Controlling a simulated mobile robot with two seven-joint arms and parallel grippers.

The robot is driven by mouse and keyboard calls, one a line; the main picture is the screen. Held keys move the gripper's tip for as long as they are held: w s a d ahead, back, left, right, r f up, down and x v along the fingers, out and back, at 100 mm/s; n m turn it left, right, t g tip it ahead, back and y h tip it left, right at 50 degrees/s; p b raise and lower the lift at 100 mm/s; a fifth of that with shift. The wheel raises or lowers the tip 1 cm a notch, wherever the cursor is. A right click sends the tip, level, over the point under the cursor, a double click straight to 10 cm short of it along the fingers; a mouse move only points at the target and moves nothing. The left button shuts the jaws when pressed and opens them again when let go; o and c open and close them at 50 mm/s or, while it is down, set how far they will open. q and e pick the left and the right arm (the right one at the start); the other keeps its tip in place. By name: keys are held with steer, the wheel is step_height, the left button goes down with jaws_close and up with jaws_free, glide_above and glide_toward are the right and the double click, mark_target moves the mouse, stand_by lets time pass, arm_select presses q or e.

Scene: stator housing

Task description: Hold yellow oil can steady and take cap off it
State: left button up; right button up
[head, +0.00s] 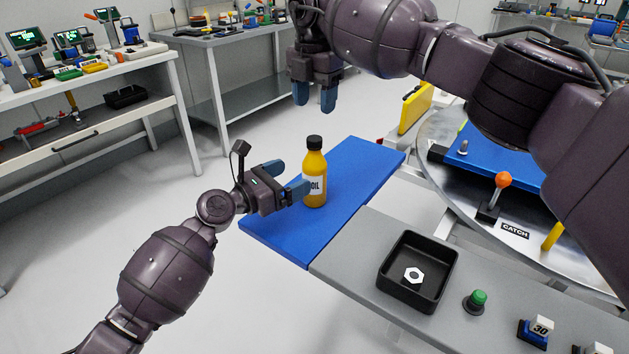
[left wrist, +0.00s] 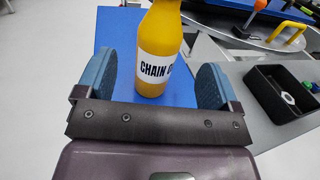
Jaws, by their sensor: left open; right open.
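The yellow oil can (head: 315,168) is a bottle with a black cap (head: 314,142) and a white label. It stands upright on the blue mat (head: 345,190). My left gripper (head: 289,178) is open, low beside the can on its left. In the left wrist view the can (left wrist: 160,45) shows between and beyond the two blue fingers of the left gripper (left wrist: 158,85), with its label facing me; its cap is out of that view. My right gripper (head: 314,97) is open and empty, pointing down above and behind the can, apart from the cap.
A black tray (head: 443,290) with a white nut (head: 413,275) stands on the grey table to the right, beside a green button (head: 477,299). A round metal turntable (head: 530,257) with an orange-knobbed lever (head: 502,181) lies further right. The blue mat around the can is clear.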

mark_target(305, 170)
arm_select(q)
steer(key=shift+x, duration=3.45)
steer(key=shift+c, duration=0.3)
steer(key=c, duration=1.2)
steer(key=o, duration=1.3)
steer(key=shift+c, duration=0.2)
